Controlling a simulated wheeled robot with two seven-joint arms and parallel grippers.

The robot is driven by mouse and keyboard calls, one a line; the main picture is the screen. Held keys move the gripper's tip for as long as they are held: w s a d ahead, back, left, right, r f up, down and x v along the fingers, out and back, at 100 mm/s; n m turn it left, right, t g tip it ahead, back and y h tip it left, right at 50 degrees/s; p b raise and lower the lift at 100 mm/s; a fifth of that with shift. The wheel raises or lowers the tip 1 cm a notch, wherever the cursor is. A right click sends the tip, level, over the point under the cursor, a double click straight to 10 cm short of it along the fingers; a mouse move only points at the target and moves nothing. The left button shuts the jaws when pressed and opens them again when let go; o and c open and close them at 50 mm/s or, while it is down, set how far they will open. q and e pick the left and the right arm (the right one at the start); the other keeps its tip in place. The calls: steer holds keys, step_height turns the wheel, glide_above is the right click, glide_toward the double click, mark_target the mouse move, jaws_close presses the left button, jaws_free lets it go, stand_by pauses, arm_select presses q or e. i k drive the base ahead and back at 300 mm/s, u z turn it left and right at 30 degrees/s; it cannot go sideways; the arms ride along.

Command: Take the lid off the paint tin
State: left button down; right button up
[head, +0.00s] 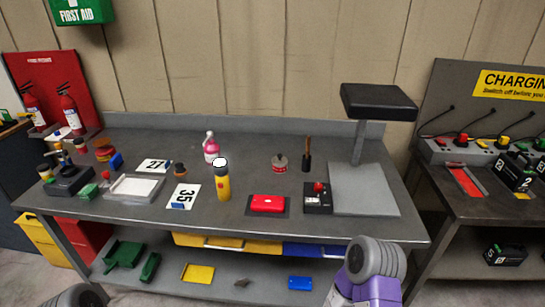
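A small round tin (280,165), which looks like the paint tin, stands upright towards the back of the grey workbench (330,222), right of centre. It has a reddish body with a pale band. Its top looks covered, with a small knob-like point above it, but it is too small to make out the lid clearly. Neither gripper is in view. Only a purple and grey part of my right arm shows at the lower right, and a grey part of my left arm at the bottom left edge. Both are well in front of the tin.
A brush-like tool in a dark holder (306,162) stands just right of the tin. A yellow bottle (222,184), pink bottle (211,150), red case (268,203) and red-buttoned box (318,198) stand around. A black-headed stand (378,102) rises at right.

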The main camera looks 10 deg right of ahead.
mark_target(279, 159)
steer(key=k, duration=0.65)
steer(key=u, duration=0.65)
steer(key=i, duration=1.65)
steer(key=z, duration=0.5)
